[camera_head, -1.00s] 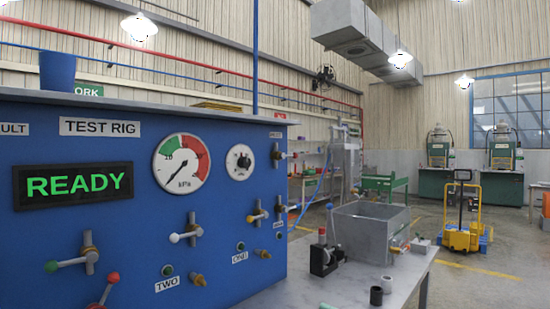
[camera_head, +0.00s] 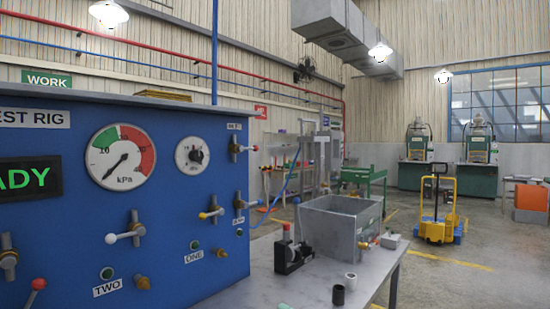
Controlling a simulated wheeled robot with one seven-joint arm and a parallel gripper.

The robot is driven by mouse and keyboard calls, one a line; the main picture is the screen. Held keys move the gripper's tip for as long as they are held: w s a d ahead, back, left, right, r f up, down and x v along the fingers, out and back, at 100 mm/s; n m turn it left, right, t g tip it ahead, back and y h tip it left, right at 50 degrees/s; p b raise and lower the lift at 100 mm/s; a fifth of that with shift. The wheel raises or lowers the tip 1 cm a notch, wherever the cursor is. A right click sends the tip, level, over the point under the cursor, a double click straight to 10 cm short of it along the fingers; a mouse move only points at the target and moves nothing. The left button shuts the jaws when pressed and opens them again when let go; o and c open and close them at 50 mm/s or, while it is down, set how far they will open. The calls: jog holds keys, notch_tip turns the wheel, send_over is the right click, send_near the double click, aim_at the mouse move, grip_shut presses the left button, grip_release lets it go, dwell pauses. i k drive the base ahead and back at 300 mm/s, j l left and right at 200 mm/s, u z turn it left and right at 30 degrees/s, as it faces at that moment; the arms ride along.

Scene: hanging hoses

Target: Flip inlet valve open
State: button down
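The blue test rig panel (camera_head: 75,225) fills the left of the head view. Several small lever valves are on its face: one with a white-tipped lever (camera_head: 125,234), one with a yellow-tipped lever (camera_head: 211,213), one with a red-tipped lever (camera_head: 38,285) at the lower left, one at the upper right edge (camera_head: 240,149) and one below it (camera_head: 241,204). A brass valve body (camera_head: 8,256) is cut by the left edge. I cannot tell which is the inlet valve; no readable label says so. My gripper is not in view.
A round kPa gauge (camera_head: 121,157) and a smaller dial (camera_head: 192,155) sit above the valves. A grey bench (camera_head: 300,285) right of the panel holds a grey open tank (camera_head: 342,222) and a small black device (camera_head: 291,256). A yellow pallet truck (camera_head: 437,220) stands on open floor.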

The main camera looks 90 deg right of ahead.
aim_at(239, 149)
jog(key=k+l+z, duration=0.1)
jog(key=k+l, duration=1.7)
jog(key=l, duration=0.15)
